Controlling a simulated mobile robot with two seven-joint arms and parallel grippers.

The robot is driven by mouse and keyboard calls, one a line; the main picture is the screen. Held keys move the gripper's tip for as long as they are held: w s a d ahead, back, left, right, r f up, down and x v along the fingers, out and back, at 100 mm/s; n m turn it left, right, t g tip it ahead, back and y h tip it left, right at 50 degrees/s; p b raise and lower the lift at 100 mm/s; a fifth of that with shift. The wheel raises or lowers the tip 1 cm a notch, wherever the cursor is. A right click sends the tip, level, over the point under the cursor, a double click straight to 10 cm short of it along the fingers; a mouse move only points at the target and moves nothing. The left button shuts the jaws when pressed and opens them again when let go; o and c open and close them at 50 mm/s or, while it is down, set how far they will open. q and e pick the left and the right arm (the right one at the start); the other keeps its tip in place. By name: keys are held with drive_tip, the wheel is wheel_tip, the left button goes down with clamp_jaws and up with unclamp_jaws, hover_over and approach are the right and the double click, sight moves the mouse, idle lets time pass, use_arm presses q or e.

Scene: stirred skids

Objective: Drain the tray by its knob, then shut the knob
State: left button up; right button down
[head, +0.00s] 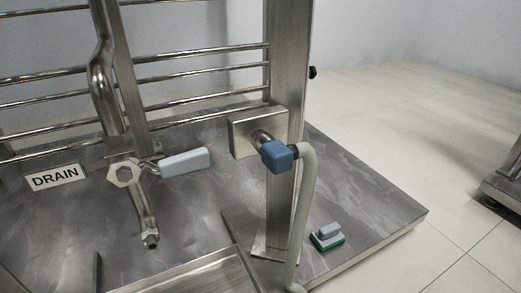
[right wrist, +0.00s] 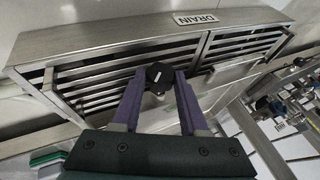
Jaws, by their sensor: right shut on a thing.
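In the right wrist view, a round black knob (right wrist: 160,77) with a small pale mark sits in front of a slatted metal unit. My right gripper (right wrist: 159,86) has its two purple fingers on either side of the knob and is shut on it. A white DRAIN label (right wrist: 196,18) is on the unit's top ledge. In the head view, a DRAIN label (head: 55,178) lies on the metal deck at left. A metal tray (head: 185,273) shows partly at the bottom edge; its inside is mostly cut off. My left gripper is in neither view.
In the head view, a pipe valve with a grey handle (head: 185,161) stands beside the label. A blue block (head: 278,156) with a pale hose (head: 307,190) is at the post.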

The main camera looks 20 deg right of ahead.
drive_tip(key=shift+f, duration=0.1)
drive_tip(key=shift+d+f+b, duration=0.1)
drive_tip(key=shift+f+b, duration=0.05)
drive_tip(key=shift+b, duration=0.55)
drive_tip(key=y+b, duration=0.1)
drive_tip(key=b, duration=0.1)
drive_tip(key=y+b, duration=0.2)
drive_tip(key=b, duration=0.1)
drive_tip(key=shift+d+f+m+b, duration=0.25)
drive_tip(key=shift+m+b, duration=0.05)
drive_tip(key=shift+b, duration=0.05)
drive_tip(key=shift+r+m+y+b, duration=0.15)
drive_tip(key=shift+m+y+b, duration=0.2)
drive_tip(key=shift+y, duration=0.65)
drive_tip(key=shift+d+y, duration=0.1)
drive_tip(key=shift+y, duration=0.5)
